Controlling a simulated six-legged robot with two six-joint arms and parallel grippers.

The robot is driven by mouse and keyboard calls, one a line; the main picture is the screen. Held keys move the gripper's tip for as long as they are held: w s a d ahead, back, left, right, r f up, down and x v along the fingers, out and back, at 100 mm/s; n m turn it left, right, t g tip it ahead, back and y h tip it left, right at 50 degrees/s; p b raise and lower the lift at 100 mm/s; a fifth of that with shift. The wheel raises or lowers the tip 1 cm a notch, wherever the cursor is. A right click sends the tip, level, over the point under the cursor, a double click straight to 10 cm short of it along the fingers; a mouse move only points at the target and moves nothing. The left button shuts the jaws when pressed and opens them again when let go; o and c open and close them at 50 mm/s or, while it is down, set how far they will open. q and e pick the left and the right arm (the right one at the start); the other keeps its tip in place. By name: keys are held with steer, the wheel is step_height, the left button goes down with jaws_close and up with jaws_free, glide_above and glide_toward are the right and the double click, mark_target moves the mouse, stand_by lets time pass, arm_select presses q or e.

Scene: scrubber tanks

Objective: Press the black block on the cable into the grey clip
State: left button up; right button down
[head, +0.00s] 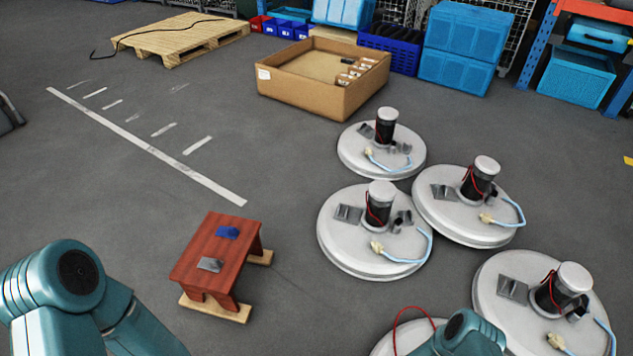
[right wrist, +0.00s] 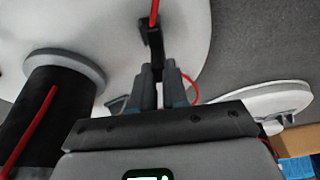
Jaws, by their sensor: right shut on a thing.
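In the right wrist view my right gripper (right wrist: 159,80) is shut on the black block (right wrist: 152,40). The block sticks out beyond the fingertips, and the red cable (right wrist: 154,12) runs from its far end. Behind it is a white tank lid (right wrist: 125,25) with a black cylinder (right wrist: 50,110) at left. A small grey piece (right wrist: 115,104) shows on the lid left of the fingers; it is partly hidden, and I cannot tell if it is the grey clip. In the head view the red cable (head: 402,322) arches over the nearest lid. My left gripper is out of view.
Several similar white lids (head: 378,262) with black cylinders stand at centre right. A red-brown stool (head: 200,246) stands left of them. A cardboard box (head: 300,95) and a wooden pallet (head: 165,42) lie farther back. The floor between is clear.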

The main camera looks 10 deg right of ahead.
steer(key=shift+s+a+f, duration=0.15)
steer(key=shift+s+f, duration=0.4)
steer(key=shift+s, duration=0.1)
steer(key=shift+r+p, duration=0.7)
steer(key=shift+p, duration=0.05)
step_height(320, 180, up, 2)
steer(key=shift+r+p, duration=0.25)
steer(key=shift+p, duration=0.65)
steer(key=shift+r, duration=0.1)
steer(key=shift+w, duration=0.15)
step_height(320, 180, up, 5)
steer(key=p, duration=0.5)
steer(key=shift+r, duration=0.15)
steer(key=shift+w, duration=0.1)
steer(key=shift+w+f+b, duration=0.15)
steer(key=shift+f+b, duration=0.1)
steer(key=shift+b, duration=0.1)
